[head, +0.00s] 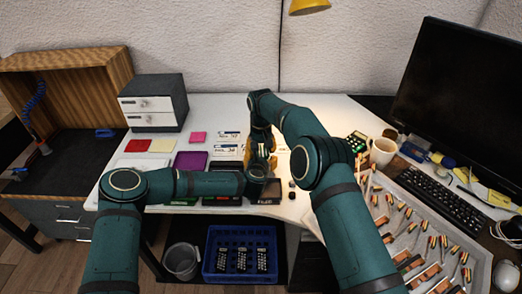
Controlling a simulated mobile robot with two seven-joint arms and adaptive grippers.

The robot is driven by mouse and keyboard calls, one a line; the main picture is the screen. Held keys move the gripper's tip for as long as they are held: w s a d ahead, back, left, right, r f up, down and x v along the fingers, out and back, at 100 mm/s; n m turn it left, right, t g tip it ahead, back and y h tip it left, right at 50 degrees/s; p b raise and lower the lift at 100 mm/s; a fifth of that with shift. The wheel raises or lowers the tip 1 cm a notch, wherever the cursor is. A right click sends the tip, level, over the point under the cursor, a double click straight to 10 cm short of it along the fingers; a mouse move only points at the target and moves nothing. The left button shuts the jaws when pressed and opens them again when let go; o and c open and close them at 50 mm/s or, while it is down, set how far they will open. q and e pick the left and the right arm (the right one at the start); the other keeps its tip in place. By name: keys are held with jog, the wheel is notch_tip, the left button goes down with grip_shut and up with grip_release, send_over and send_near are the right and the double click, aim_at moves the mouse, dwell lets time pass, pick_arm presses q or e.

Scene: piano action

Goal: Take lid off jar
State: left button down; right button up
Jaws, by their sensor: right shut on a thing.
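My right arm comes in from the right, bends at the back of the white table, and its gripper (262,147) points down near the table's middle. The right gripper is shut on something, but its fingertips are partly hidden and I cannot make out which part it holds. Small amber patches (247,152) show beside the gripper; they may be the jar. I cannot make out the lid. My left arm reaches in from the left, and its wrist ends just below the right gripper. The left gripper's fingers cannot be made out.
A grey drawer box (153,103) stands at the back left, near coloured pads such as a purple one (190,161). At right are a white cup (382,152), a tool tray (425,240), a keyboard (440,195) and a monitor (465,95). A blue crate (240,278) sits below the table.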

aim_at(261, 151)
pick_arm(q)
jog(key=shift+f, duration=0.15)
pick_arm(e)
jog(key=shift+r, duration=0.3)
jog(key=shift+r, duration=0.8)
jog(key=shift+r, duration=0.15)
jog(key=shift+r, duration=1.85)
pick_arm(q)
grip_release()
jog(key=v, duration=1.1)
jog(key=shift+s+a, duration=0.15)
jog(key=shift+s, duration=0.15)
jog(key=shift+s+r, duration=0.2)
jog(key=shift+r, duration=0.05)
pick_arm(e)
jog(key=shift+f, duration=0.1)
